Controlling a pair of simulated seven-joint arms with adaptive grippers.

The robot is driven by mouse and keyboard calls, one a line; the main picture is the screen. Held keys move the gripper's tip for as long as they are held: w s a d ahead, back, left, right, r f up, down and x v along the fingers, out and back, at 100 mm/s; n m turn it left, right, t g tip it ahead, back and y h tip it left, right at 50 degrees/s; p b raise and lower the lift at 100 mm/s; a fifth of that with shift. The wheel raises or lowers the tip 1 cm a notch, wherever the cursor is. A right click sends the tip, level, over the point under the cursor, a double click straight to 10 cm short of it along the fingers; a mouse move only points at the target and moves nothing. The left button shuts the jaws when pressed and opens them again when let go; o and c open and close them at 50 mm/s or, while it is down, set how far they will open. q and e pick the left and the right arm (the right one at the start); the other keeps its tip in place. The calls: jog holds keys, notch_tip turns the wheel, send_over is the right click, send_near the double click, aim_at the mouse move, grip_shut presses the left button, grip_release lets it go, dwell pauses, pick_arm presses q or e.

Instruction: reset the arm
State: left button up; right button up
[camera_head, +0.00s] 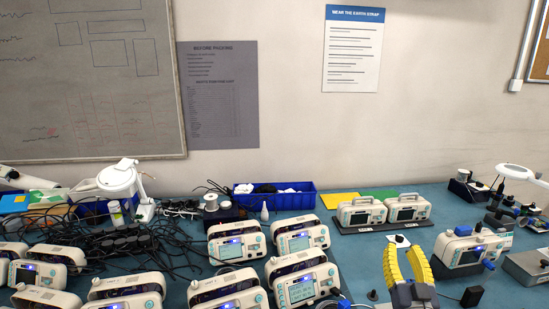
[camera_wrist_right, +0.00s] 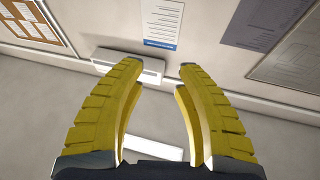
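My right gripper (camera_head: 404,254) shows in the head view at the lower right, pointing up, with yellow ribbed fingers on a dark base. It is in front of the blue bench top. In the right wrist view the same gripper (camera_wrist_right: 160,75) has its two fingers spread apart with nothing between them. Beyond the fingertips are the wall and a wall poster (camera_wrist_right: 161,22). My left gripper is in neither view.
Several white monitors (camera_head: 300,236) crowd the left and middle of the bench (camera_head: 367,250). Black cables (camera_head: 125,243) tangle at the left. A blue bin (camera_head: 275,202) stands at the back. A monitor (camera_head: 468,249) with blue knobs stands right of my right gripper.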

jog(key=s+a+f+n+g, duration=0.2)
jog(key=s+f, duration=0.3)
jog(key=f, duration=0.3)
jog(key=s+a+f+n+g+y, duration=0.1)
jog(key=s+a+f+n+g, duration=0.2)
jog(key=s+f+g, duration=0.2)
jog(key=s+a+f+n+g, duration=0.3)
jog(key=s+f, duration=0.4)
jog(key=f, duration=0.4)
jog(key=shift+s+f+n+g+y, duration=0.1)
jog(key=shift+f+n+g+y, duration=0.2)
jog(key=shift+g, duration=0.2)
jog(key=s+f+n+g+h, duration=0.2)
jog(key=s+f+g, duration=0.15)
jog(key=s, duration=0.75)
jog(key=s+a+f+m+g+y, duration=0.1)
jog(key=s+a+f+y, duration=0.15)
jog(key=f, duration=1.45)
jog(key=s+a+f+g+y, duration=0.1)
jog(key=a+f+g, duration=0.15)
jog(key=f, duration=1.45)
jog(key=s+f+m+g+y, duration=0.1)
jog(key=s+f+m+g, duration=0.1)
jog(key=s+f, duration=1.5)
jog(key=s, duration=0.3)
jog(key=shift+s+f+m, duration=0.3)
jog(key=shift+f, duration=0.05)
